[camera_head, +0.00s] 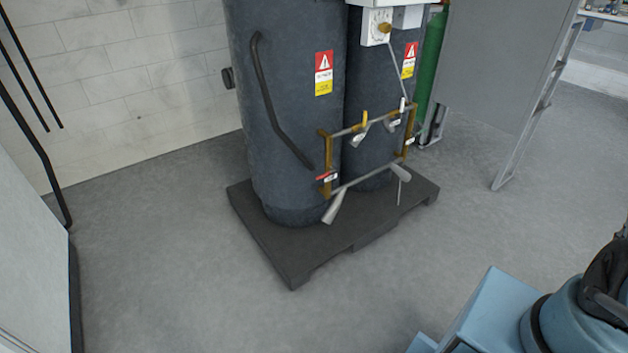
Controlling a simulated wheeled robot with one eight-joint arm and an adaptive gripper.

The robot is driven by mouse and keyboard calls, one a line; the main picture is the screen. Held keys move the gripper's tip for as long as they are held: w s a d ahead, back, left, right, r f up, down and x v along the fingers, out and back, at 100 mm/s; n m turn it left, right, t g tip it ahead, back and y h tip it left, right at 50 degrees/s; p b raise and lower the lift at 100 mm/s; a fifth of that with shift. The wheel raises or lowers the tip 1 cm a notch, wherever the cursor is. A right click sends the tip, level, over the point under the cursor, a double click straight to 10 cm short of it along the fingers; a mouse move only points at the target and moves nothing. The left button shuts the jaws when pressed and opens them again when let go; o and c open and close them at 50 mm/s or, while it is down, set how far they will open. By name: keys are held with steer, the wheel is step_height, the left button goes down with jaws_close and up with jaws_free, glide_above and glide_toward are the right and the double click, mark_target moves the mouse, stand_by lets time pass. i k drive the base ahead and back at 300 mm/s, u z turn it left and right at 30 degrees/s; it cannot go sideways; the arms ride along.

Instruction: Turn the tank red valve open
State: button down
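Two dark grey tanks (285,120) stand upright side by side on a dark pallet (275,245). A frame of grey and brass-coloured pipes is in front of them. A small red valve handle (326,177) is at the lower left of this frame, by the left brass pipe (327,150). It is too small to tell whether the valve is open or shut. My gripper is not in view; only blue and dark parts of my own body show at the lower right.
A yellow handle (364,119) is on the upper pipe. A green cylinder (432,60) and a grey panel (500,65) stand to the right. A pale cabinet (30,250) is at left. The floor (200,300) before the pallet is clear.

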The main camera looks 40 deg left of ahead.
mark_target(332, 170)
steer(key=u, duration=0.05)
steer(key=i, duration=1.65)
steer(key=u, duration=1.8)
